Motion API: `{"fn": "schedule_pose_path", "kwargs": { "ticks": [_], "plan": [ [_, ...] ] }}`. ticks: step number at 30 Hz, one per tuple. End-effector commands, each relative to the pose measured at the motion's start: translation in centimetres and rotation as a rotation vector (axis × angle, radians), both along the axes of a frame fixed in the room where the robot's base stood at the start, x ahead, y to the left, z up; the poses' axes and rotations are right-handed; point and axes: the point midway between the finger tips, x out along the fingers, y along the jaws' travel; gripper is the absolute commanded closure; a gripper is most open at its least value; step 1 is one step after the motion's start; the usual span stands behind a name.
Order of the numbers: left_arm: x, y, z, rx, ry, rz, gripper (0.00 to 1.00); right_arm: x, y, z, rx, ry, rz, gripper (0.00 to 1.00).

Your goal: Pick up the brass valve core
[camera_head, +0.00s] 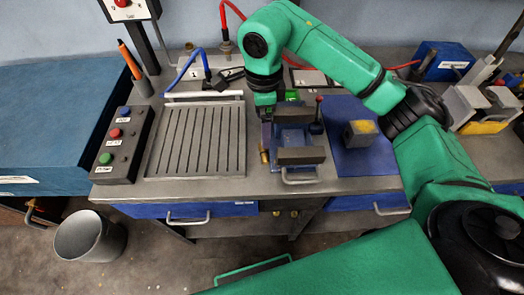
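A small brass-coloured piece (264,156), which looks like the valve core, shows low against the left side of the blue and grey vise (300,156) on the bench. It is small and partly hidden, so I cannot tell whether it is upright or held by anything. My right arm reaches in from the right, over the bench. Its gripper (266,112) points down beside the vise's left side, above the brass piece. The fingertips are too dark and too covered to tell whether they are open or shut. My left gripper is not in view.
A slotted grey plate (196,140) lies left of the vise. A button box (123,144) stands at its left. A blue mat (352,160) with a yellow-topped grey block (361,134) lies to the right. A grey bin (90,237) stands on the floor.

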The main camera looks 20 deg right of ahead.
Motion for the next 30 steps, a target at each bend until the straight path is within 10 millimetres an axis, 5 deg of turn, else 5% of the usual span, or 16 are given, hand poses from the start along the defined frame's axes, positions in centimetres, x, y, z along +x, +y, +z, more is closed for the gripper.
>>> {"fn": "schedule_pose_path", "kwargs": {
  "ticks": [5, 16, 24, 30],
  "plan": [
    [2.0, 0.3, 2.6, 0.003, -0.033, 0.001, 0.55, -0.2, -0.1, -4.0, -0.001, 0.006, -0.001, 0.0],
    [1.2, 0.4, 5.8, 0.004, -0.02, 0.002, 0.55, 0.1, -0.1, -10.0, -0.001, 0.005, -0.002, 0.0],
    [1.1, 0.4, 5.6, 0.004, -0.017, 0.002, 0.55, 0.2, -0.1, -11.3, -0.002, 0.0, 0.001, 0.0],
    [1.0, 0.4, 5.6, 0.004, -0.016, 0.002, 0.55, 0.2, -0.1, -11.2, -0.001, 0.0, 0.0, 0.77]
  ]
}}
